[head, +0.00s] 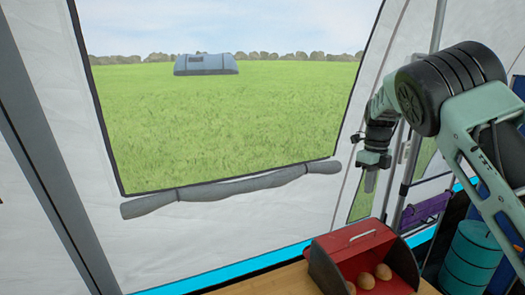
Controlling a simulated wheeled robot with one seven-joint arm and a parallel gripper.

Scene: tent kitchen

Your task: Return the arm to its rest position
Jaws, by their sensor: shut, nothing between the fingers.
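My arm reaches in from the right side of the head view. Its end bends downward, with my gripper (370,181) pointing down in the air. The gripper is shut and holds nothing. It hangs above and behind the red box in the picture, apart from it, in front of the tent wall.
A red box (351,240) with a handle and dark sides stands on a wooden surface (265,283) at the bottom, with several brown eggs (383,272) inside. A teal cylinder (470,258) is at lower right. The tent window (235,125) and rolled flap (230,189) are behind.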

